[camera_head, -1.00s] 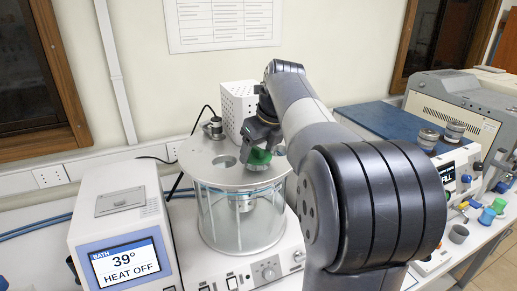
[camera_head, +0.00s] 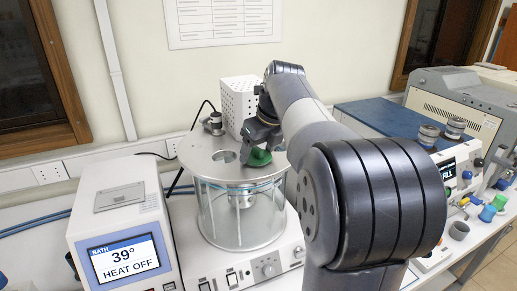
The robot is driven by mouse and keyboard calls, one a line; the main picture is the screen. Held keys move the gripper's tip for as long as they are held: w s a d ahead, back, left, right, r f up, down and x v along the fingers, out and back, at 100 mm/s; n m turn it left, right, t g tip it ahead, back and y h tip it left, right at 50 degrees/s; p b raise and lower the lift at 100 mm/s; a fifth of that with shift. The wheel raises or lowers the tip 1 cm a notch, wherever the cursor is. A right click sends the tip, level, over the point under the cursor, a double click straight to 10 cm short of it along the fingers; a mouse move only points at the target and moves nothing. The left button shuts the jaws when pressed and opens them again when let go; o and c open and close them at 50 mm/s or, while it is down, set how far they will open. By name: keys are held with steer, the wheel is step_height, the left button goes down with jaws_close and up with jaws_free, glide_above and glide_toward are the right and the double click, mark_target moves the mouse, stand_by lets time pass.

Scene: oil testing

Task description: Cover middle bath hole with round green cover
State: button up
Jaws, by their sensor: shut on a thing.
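The bath is a clear glass cylinder (camera_head: 240,215) with a round grey metal lid (camera_head: 205,165). A dark open hole (camera_head: 224,157) shows in the lid, left of my gripper. My gripper (camera_head: 256,147) points down over the lid and is shut on the round green cover (camera_head: 259,157). The green cover is at or just above the lid's surface; I cannot tell whether it touches. Whatever part of the lid lies beneath the cover is hidden, and my arm hides the lid's right side.
A metal fitting (camera_head: 215,124) stands at the lid's back left, with a white perforated box (camera_head: 239,103) behind. The bath controller (camera_head: 125,230) is at left.

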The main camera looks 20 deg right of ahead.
mark_target(258, 148)
steer(key=shift+r, duration=0.15)
steer(key=shift+r+p, duration=0.35)
steer(key=shift+r, duration=0.15)
steer(key=shift+r, duration=0.15)
steer(key=shift+f+b, duration=0.4)
steer(key=shift+f, duration=0.45)
stand_by(0.4)
steer(key=o, duration=0.7)
steer(key=shift+p+v, duration=0.55)
steer(key=shift+v, duration=1)
steer(key=v, duration=0.8)
